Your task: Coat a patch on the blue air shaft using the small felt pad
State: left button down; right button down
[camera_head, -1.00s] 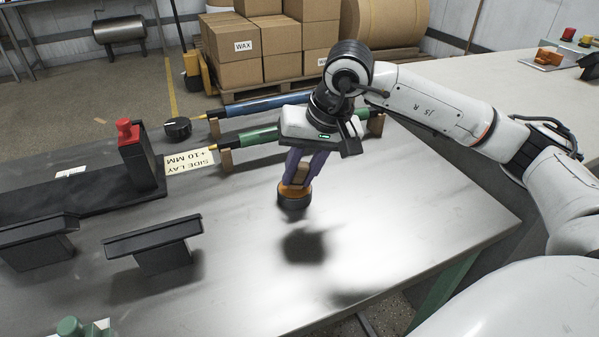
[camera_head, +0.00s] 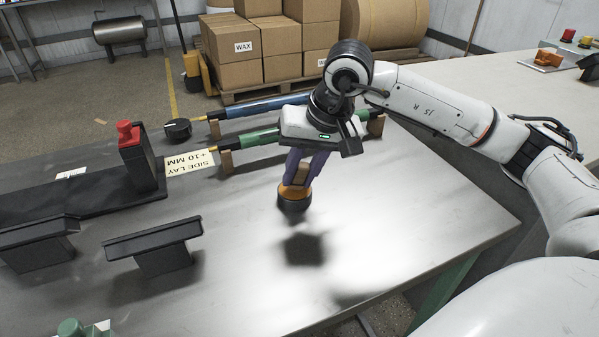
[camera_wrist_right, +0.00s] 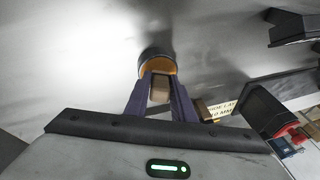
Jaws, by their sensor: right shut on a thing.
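The blue air shaft (camera_head: 262,105) lies across wooden supports at the back of the table, behind a green shaft (camera_head: 258,136). My right gripper (camera_head: 298,180) is shut on the felt pad (camera_head: 293,200), a small piece with a wooden handle, an orange band and a dark round bottom. The pad is held above the bare table, in front of the green shaft, with a shadow below it. In the right wrist view the pad (camera_wrist_right: 157,62) sits between the purple fingers. My left gripper is not in view.
A label reading side lay +10 mm (camera_head: 190,162) lies left of the shafts. A dark knob (camera_head: 178,128), a black block with a red top (camera_head: 137,160) and black angled stands (camera_head: 155,245) occupy the left. The table's right front is clear.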

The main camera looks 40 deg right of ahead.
jog(key=shift+r+p, duration=2.1)
jog(key=shift+r, duration=1.2)
